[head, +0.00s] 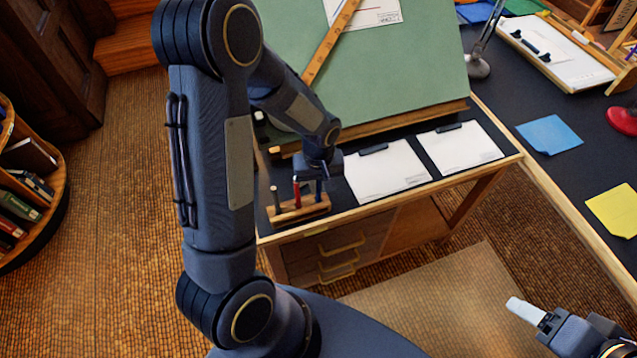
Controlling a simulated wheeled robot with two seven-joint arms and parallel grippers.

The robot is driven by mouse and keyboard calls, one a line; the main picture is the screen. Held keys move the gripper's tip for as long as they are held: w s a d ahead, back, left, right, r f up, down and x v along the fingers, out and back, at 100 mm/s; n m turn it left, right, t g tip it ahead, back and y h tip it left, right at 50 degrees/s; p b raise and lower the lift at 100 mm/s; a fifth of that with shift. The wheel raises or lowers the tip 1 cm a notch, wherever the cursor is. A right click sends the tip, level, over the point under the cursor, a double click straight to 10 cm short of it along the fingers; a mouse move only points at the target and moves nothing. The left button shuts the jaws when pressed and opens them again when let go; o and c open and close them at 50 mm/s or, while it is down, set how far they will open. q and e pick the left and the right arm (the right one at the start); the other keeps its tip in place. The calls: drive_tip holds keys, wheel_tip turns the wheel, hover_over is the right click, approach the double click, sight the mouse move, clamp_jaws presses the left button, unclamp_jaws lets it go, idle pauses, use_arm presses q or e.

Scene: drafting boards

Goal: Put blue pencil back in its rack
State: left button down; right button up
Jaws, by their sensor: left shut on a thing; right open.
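The wooden rack (300,212) stands at the left front of the desk. A red pencil (297,194) and a dull grey-green pencil (275,198) stand upright in it. My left gripper (319,177) reaches down over the right end of the rack and is shut on the dark blue pencil (319,188), which is upright. The pencil's lower end is at the rack's right end; I cannot tell how deep it sits in a hole. My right gripper (525,312) is open and empty, low at the right, over the floor mat.
Two white paper sheets (385,172) with dark clips lie right of the rack. The tilted green drafting board (400,60) rises behind it. A dark side desk at the right holds a blue sheet (549,134) and a yellow sheet (614,210).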

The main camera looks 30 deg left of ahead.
use_arm(q)
drive_tip(key=shift+f+b, duration=0.35)
drive_tip(key=shift+f, duration=0.05)
idle(0.7)
drive_tip(key=c, duration=1.4)
unclamp_jaws()
drive_tip(key=shift+o, duration=0.2)
wheel_tip(320, 180, up, 7)
drive_tip(key=shift+r, duration=0.4)
